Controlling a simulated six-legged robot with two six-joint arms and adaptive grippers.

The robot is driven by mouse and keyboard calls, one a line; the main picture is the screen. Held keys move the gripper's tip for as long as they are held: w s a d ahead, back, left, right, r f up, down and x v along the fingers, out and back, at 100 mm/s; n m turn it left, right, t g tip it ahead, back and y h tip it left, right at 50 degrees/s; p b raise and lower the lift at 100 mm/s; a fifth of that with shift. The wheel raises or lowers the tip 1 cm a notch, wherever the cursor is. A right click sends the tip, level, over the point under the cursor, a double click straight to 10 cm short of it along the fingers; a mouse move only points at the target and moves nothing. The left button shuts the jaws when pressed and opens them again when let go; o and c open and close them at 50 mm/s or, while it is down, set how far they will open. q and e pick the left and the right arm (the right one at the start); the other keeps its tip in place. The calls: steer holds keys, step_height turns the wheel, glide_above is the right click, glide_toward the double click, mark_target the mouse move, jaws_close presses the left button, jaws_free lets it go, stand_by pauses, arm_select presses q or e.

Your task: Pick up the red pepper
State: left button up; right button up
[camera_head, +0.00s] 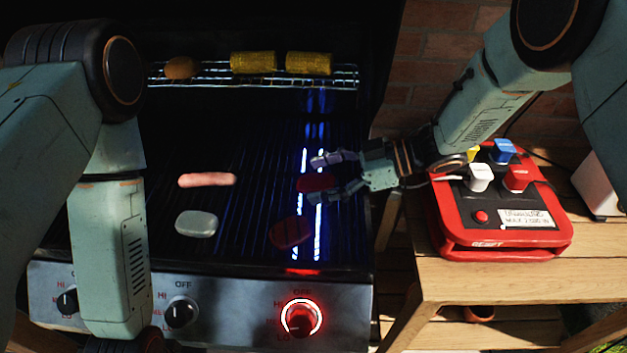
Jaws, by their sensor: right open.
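A dark red piece (316,183), which looks like a red pepper, lies on the right part of the grill grate. My right gripper (318,179) reaches in from the right, open, with one finger on the far side of this piece and one on the near side. I cannot tell whether the fingers touch it. A second dark red piece (290,232) lies nearer the grill's front; in the dim light I cannot tell whether it is also pepper.
A sausage (207,180) and a pale oval piece (196,224) lie on the grate's left. Corn pieces (253,62) and a brown round item (181,68) sit on the upper rack. The right knob (301,318) glows red. A red switch box (500,215) stands on the wooden table (510,285).

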steer(key=shift+d, duration=0.5)
steer(key=c, duration=0.3)
steer(key=shift+a, duration=0.45)
steer(key=c, duration=0.5)
steer(key=shift+w+d, duration=0.1)
steer(key=shift+d, duration=0.3)
steer(key=c, duration=0.3)
steer(key=shift+a, duration=0.1)
steer(key=shift+c, duration=0.2)
